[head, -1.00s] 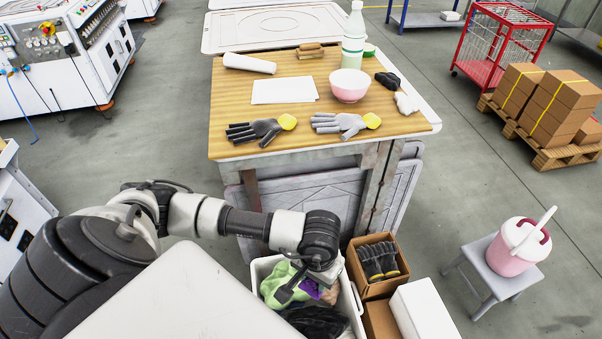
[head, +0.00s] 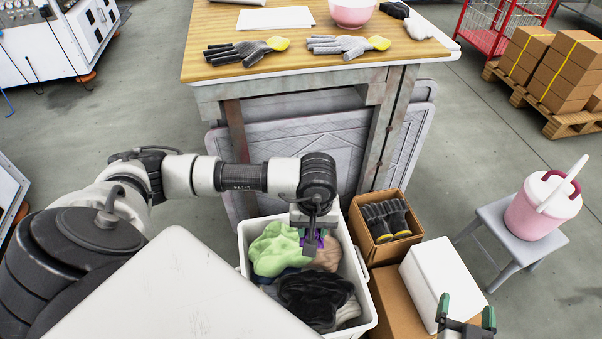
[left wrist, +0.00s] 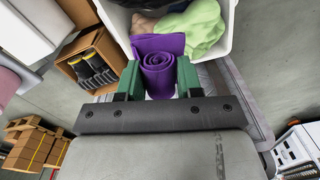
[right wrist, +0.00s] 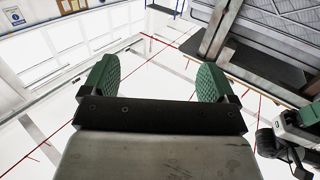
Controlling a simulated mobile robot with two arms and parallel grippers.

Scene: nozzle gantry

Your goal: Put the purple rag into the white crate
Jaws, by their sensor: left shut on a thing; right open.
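The purple rag (left wrist: 158,70) is rolled up and held between the green fingers of my left gripper (left wrist: 158,82) in the left wrist view. In the head view my left gripper (head: 312,238) hangs over the white crate (head: 366,318), and only a little purple (head: 318,240) shows at its fingers. The crate holds a light green cloth (head: 275,248), a black cloth (head: 312,295) and a brownish cloth. I cannot tell whether the rag touches them. My right gripper (head: 466,318) is open and empty at the bottom right of the head view; it also shows open in the right wrist view (right wrist: 155,80).
An open cardboard box with gloves (head: 385,218) stands right of the crate, and a white box (head: 440,282) on cardboard is nearer me. A workbench (head: 300,82) stands behind. A grey stool (head: 490,220) with a pink bucket (head: 540,208) is at the right.

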